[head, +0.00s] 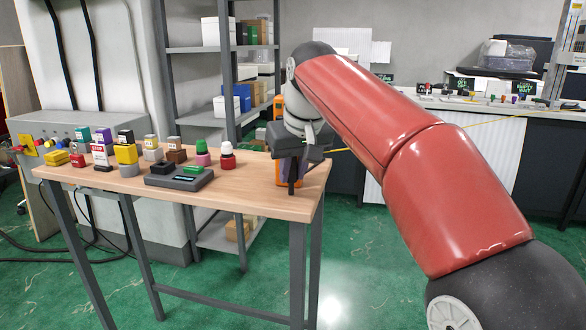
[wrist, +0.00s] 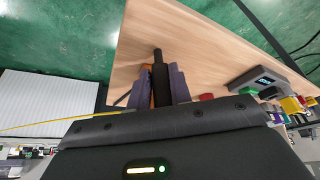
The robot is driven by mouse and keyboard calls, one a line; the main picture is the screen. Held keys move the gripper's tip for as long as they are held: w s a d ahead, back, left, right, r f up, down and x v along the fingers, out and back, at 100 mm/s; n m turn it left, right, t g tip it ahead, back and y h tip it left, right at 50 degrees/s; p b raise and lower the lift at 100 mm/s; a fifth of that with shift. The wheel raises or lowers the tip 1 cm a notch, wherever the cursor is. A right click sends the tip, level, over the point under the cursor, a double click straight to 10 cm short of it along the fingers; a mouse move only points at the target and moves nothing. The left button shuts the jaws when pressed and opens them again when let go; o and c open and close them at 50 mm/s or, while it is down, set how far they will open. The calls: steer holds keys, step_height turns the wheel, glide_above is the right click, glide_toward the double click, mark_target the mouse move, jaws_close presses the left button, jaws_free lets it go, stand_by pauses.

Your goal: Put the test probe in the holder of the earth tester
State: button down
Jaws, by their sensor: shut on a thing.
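My gripper (head: 290,163) is over the right end of the wooden table, pointing down. In the wrist view its two purple-grey fingers (wrist: 159,85) are shut on a slim black rod, the test probe (wrist: 158,66), whose end sticks out beyond the fingertips. In the head view the dark probe (head: 291,186) hangs upright below the gripper. An orange body (head: 284,181) shows close behind the probe, mostly hidden; it may be the earth tester, but I cannot tell. Its holder is not discernible, nor is whether the probe touches anything.
On the wooden table (head: 240,196) stand a grey device with a display (head: 180,179) and several coloured blocks to the left. A yellow cable (head: 400,144) runs from near my gripper toward the back counter (head: 500,102). The table's right edge is close to my gripper.

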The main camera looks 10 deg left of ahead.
steer(key=shift+f, duration=0.2)
steer(key=c, duration=1.3)
jaws_free()
steer(key=shift+r, duration=0.1)
steer(key=shift+v, duration=6.1)
steer(key=shift+a, duration=0.1)
